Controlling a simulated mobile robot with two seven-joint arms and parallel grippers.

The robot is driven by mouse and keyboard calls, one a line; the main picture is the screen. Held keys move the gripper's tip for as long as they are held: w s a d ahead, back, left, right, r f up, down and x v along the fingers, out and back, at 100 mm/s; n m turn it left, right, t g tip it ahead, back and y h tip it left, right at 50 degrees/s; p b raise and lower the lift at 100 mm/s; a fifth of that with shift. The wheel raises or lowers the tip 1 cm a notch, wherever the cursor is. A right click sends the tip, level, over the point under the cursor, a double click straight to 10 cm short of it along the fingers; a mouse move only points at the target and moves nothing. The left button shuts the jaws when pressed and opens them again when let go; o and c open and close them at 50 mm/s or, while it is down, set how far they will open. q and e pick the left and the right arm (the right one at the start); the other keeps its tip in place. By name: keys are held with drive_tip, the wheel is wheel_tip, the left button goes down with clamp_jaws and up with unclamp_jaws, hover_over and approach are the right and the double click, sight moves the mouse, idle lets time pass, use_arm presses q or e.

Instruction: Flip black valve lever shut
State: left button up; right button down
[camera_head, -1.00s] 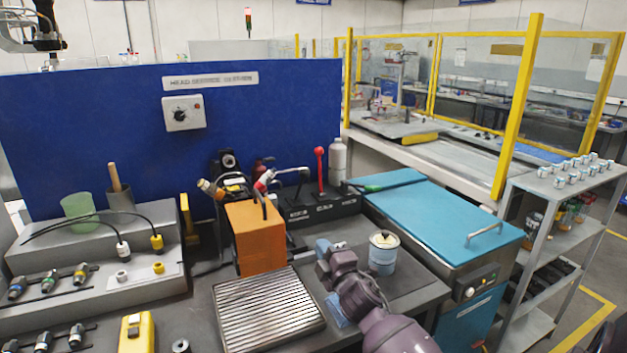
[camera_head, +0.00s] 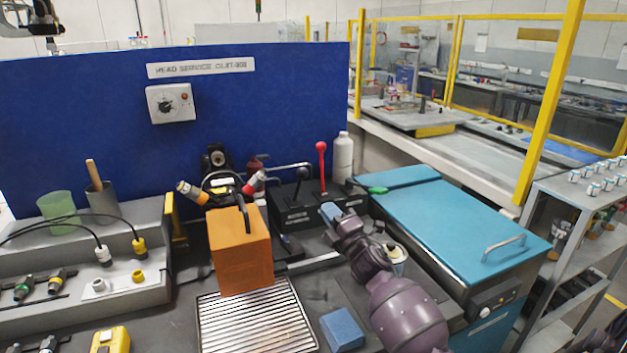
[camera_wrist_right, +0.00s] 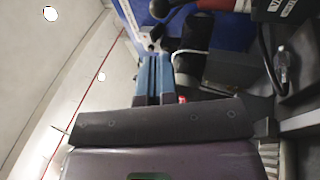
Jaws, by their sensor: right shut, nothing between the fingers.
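The black valve lever (camera_head: 302,175) stands up from a dark valve block (camera_head: 300,216) behind the orange box. Beside it, to the right, is a red-knobbed lever (camera_head: 321,160), and further right a green-handled lever (camera_head: 377,190) points sideways. My right gripper (camera_head: 330,211) is shut and empty, with its blue fingertips in front of the valve block and below the red lever. I cannot tell if it touches the block. Its blue fingers (camera_wrist_right: 153,76) lie together in the right wrist view. Part of the block's right side is hidden by this gripper.
An orange box (camera_head: 240,250) with a black handle stands left of my right arm, behind a ribbed tray (camera_head: 255,325). A blue block (camera_head: 342,330) lies near my forearm, which partly hides a lidded can (camera_head: 397,255). A teal-lidded tank (camera_head: 455,225) stands at the right.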

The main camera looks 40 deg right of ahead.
sight(304, 176)
use_arm(q)
drive_tip(key=shift+w+d, duration=0.1)
drive_tip(key=shift+d, duration=0.1)
use_arm(e)
drive_tip(key=shift+w+d, duration=0.2)
use_arm(q)
drive_tip(key=shift+w, duration=0.1)
use_arm(e)
drive_tip(key=shift+r, duration=0.1)
use_arm(q)
drive_tip(key=shift+r, duration=0.1)
use_arm(e)
drive_tip(key=x, duration=0.9)
drive_tip(key=shift+w+r, duration=0.15)
drive_tip(key=shift+w, duration=0.25)
use_arm(q)
drive_tip(key=shift+r, duration=0.2)
use_arm(e)
drive_tip(key=shift+w, duration=0.1)
use_arm(q)
drive_tip(key=shift+r+p, duration=0.1)
drive_tip(key=shift+p, duration=0.2)
use_arm(e)
drive_tip(key=shift+r, duration=0.1)
